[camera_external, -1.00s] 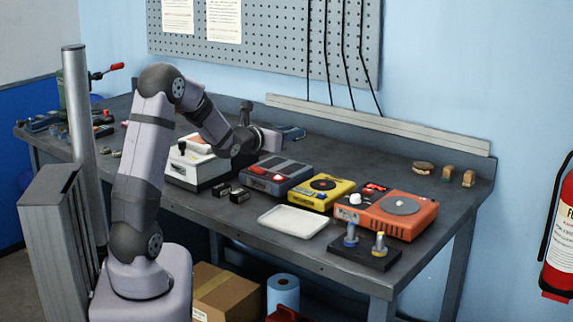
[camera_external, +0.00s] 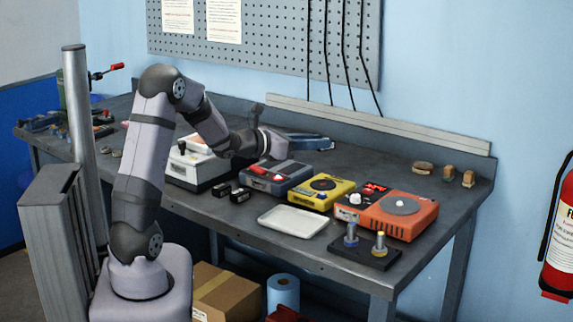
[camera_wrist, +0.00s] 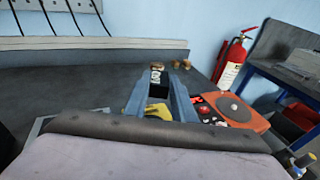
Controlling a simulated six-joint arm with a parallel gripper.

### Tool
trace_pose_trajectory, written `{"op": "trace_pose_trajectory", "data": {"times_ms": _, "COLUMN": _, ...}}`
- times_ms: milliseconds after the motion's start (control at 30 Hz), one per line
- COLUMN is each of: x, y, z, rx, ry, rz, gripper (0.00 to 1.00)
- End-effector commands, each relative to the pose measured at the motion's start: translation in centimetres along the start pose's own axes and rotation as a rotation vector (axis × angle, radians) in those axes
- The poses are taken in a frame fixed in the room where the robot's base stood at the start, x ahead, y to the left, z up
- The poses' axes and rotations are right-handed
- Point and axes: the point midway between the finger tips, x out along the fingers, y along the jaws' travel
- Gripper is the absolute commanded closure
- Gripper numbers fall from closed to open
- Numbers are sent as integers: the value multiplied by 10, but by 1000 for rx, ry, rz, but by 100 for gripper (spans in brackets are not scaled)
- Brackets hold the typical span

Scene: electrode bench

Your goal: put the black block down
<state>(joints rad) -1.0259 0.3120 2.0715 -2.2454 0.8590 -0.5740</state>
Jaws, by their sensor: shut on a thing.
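My gripper (camera_external: 320,143) is held level above the back of the bench, its blue-grey fingers pointing right. In the wrist view my gripper (camera_wrist: 158,84) is shut on a black block (camera_wrist: 157,90), which has a pale marking near its top. The held block cannot be made out in the external view. Two other small black blocks, one on the left (camera_external: 221,190) and one on the right (camera_external: 240,195), lie at the bench's front edge, before the white device.
A grey device (camera_external: 275,178), a yellow device (camera_external: 322,191) and an orange device (camera_external: 400,214) stand in a row. A white tray (camera_external: 292,221) and a black stand with two posts (camera_external: 365,254) are in front. The bench (camera_external: 375,155) is clear behind the devices.

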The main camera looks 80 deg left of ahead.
Motion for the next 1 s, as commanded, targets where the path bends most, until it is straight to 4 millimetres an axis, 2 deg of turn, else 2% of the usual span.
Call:
{"op": "trace_pose_trajectory", "data": {"times_ms": 67, "x": 0, "y": -1, "z": 3, "rx": 0, "ry": -4, "rz": 3, "gripper": 100}}
{"op": "trace_pose_trajectory", "data": {"times_ms": 167, "x": 1, "y": 0, "z": -2, "rx": -2, "ry": -2, "rz": 6, "gripper": 100}}
{"op": "trace_pose_trajectory", "data": {"times_ms": 500, "x": 8, "y": 0, "z": -47, "rx": -3, "ry": -1, "rz": 7, "gripper": 100}}
{"op": "trace_pose_trajectory", "data": {"times_ms": 800, "x": 9, "y": 0, "z": -57, "rx": -1, "ry": -3, "rz": 7, "gripper": 100}}
{"op": "trace_pose_trajectory", "data": {"times_ms": 1000, "x": 12, "y": 0, "z": -80, "rx": -3, "ry": 0, "rz": 7, "gripper": 100}}
